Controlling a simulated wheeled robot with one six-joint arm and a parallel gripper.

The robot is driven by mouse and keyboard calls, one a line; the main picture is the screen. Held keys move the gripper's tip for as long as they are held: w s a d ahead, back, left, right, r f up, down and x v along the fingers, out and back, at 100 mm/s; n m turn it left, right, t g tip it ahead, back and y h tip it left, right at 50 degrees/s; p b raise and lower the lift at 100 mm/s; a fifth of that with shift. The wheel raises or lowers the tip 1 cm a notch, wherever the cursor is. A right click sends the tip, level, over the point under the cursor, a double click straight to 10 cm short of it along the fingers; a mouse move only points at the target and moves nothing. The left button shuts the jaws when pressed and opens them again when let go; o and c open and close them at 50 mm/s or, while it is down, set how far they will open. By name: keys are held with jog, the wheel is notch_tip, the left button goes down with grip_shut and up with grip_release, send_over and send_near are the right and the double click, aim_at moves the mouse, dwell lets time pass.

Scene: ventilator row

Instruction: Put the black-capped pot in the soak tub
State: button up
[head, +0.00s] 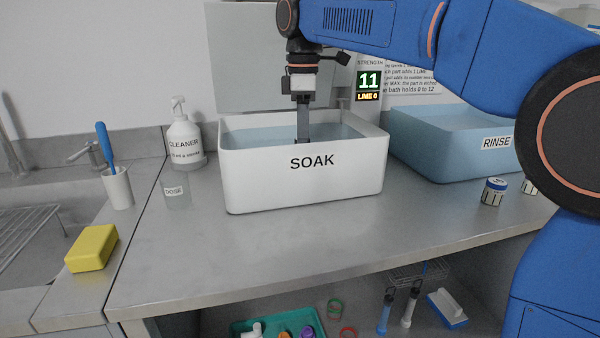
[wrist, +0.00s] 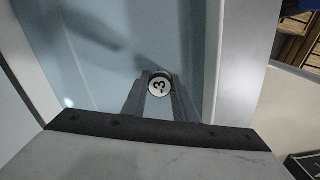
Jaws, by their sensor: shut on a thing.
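The soak tub (head: 300,187) is a white box marked SOAK, with pale blue liquid inside, on the steel counter in the head view. My gripper (head: 303,138) points straight down into it, and its fingertips are hidden behind the front wall. In the wrist view my gripper (wrist: 159,92) is shut on a small round pot (wrist: 160,78) with a dark rim and a white top marked 3. The pot is over or in the blue liquid (wrist: 105,50), near a white tub wall; I cannot tell its depth. The head view does not show the pot.
A blue rinse tub (head: 450,160) stands to the right, with a blue-capped pot (head: 493,192) in front. A cleaner bottle (head: 184,138), a dose cup (head: 176,193) and a yellow sponge (head: 92,248) are left. A display (head: 369,85) reads 11, LIME 0. The front counter is clear.

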jog(key=shift+f, duration=3.95)
jog(key=shift+f, duration=0.1)
jog(key=o, duration=1)
notch_tip(320, 180, up, 12)
jog(key=shift+r, duration=0.1)
